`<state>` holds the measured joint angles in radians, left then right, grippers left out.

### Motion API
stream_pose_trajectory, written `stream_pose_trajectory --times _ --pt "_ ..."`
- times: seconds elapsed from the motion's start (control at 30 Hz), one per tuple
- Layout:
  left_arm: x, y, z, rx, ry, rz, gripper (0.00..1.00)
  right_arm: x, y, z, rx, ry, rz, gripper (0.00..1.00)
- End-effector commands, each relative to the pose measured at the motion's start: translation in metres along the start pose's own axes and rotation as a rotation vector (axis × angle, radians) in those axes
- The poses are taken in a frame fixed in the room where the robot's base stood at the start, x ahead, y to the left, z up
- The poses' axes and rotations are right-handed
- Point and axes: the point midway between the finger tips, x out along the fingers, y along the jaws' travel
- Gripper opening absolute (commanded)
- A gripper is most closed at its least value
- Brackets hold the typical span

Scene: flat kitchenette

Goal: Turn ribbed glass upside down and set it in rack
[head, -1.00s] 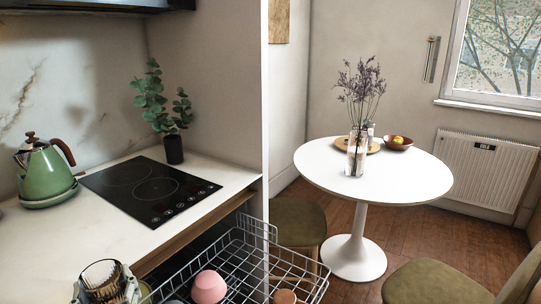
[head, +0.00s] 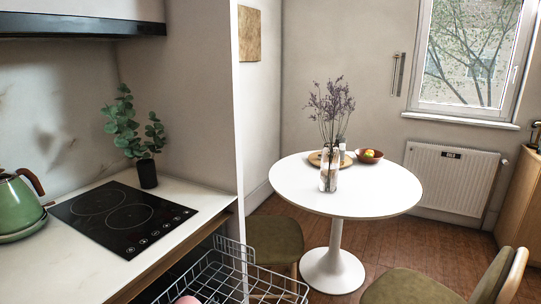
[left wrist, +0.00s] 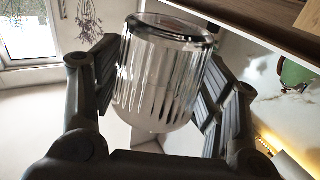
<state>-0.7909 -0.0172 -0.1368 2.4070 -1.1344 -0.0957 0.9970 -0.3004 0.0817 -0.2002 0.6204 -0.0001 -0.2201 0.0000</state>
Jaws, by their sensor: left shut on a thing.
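The clear ribbed glass (left wrist: 160,80) is between the fingers of my left gripper (left wrist: 163,95) in the left wrist view. The fingers press on it from both sides. Its thick ringed end is at the top of that picture and its rounded end at the bottom; I cannot tell for sure which end is the mouth. The room appears upside down in this view. The wire rack (head: 232,264) is pulled out below the counter in the head view, cut off by the bottom edge. Neither gripper shows in the head view.
A pink item (head: 187,299) is barely visible in the rack. The counter (head: 105,268) holds a green kettle (head: 17,208), a hob (head: 122,218) and a potted plant (head: 147,172). A chair (head: 277,240) and a round white table (head: 385,195) stand beyond the rack.

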Motion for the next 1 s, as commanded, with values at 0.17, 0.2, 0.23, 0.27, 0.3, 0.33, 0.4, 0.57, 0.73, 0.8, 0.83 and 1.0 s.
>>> stream_pose_trajectory --times 0.17,0.2,0.23,0.27,0.3,0.33,0.4,0.57,0.73,0.8,0.83,1.0 --pt "-0.001 0.001 -0.002 0.212 -0.003 0.004 0.35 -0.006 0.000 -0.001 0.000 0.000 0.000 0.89" --pt "-0.001 0.001 -0.002 0.269 -0.004 0.004 0.35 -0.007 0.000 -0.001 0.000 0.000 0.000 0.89" --pt "-0.001 0.001 -0.002 0.313 -0.005 0.004 0.35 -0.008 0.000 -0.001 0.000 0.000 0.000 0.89" --pt "-0.001 0.001 -0.002 0.357 -0.006 0.004 0.35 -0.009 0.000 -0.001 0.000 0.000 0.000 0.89" --pt "0.000 0.001 -0.002 0.414 -0.007 0.004 0.35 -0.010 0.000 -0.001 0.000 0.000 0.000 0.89" --pt "0.000 0.001 -0.002 0.458 -0.008 0.003 0.35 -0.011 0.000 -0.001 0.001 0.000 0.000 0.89" --pt "0.000 0.001 -0.002 0.560 -0.010 0.003 0.35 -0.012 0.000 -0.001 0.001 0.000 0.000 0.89" --pt "0.000 0.001 -0.001 0.727 -0.014 0.003 0.35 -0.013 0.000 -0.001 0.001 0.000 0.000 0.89" --pt "0.000 0.001 -0.001 0.765 -0.014 0.002 0.35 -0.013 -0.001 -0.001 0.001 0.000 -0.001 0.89" --pt "0.000 0.001 -0.001 0.763 -0.014 0.002 0.35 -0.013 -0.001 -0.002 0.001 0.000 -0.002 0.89" --pt "0.000 0.001 -0.001 0.763 -0.014 0.002 0.35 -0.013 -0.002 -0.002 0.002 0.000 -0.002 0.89" --pt "0.000 0.001 -0.001 0.833 -0.014 0.003 0.35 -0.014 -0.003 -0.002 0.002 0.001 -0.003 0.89"
